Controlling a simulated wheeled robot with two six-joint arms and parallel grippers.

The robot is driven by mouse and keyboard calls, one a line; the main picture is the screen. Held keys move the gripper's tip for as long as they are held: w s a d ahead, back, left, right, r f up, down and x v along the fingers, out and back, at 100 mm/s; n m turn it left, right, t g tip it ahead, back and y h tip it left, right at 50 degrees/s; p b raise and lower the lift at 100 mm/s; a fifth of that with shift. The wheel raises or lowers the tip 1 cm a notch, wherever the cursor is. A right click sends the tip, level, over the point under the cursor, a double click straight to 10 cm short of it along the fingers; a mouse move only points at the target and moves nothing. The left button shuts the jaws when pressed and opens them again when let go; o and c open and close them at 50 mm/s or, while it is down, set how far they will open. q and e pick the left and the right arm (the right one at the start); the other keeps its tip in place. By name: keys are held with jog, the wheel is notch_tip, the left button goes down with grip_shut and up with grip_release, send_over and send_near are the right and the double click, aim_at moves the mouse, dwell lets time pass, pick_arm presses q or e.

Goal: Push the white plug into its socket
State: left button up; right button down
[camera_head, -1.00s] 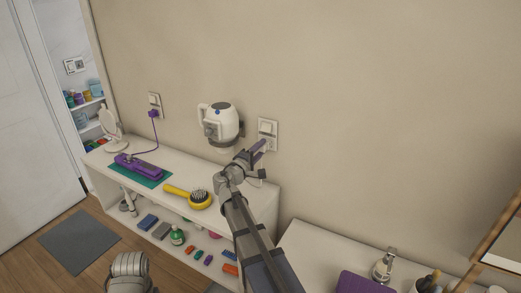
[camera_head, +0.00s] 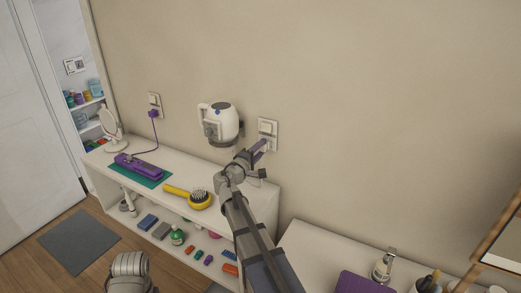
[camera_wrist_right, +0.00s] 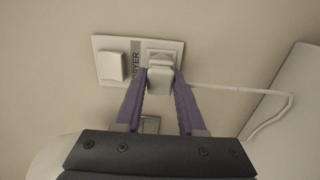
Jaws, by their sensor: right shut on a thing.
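The white plug (camera_wrist_right: 160,79) is between the purple fingers of my right gripper (camera_wrist_right: 159,85), which is shut on it. The plug is in front of the socket (camera_wrist_right: 162,55) on the right half of a white wall plate (camera_wrist_right: 103,43). It overlaps the socket's lower part in the wrist view; I cannot tell how deep it sits. Its white cord (camera_wrist_right: 225,88) runs off to the right. In the head view my right gripper (camera_head: 258,148) is at the lower part of the wall plate (camera_head: 268,127), hiding most of the plug. My left gripper is not visible.
The plate has a white switch (camera_wrist_right: 112,66) and a partly covered label. A white hair dryer (camera_head: 222,120) hangs on the wall left of it. Below is a white shelf (camera_head: 98,158) with a purple straightener (camera_head: 140,167) and a yellow brush (camera_head: 188,195). A purple plug (camera_head: 154,113) sits further left.

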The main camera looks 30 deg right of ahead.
jog(key=shift+w+d, duration=0.25)
jog(key=shift+d, duration=0.15)
jog(key=shift+c, duration=2.1)
grip_release()
jog(key=shift+s+a, duration=0.1)
jog(key=v, duration=0.7)
jog(key=shift+s+a, duration=0.15)
jog(key=shift+a, duration=0.1)
jog(key=v, duration=1)
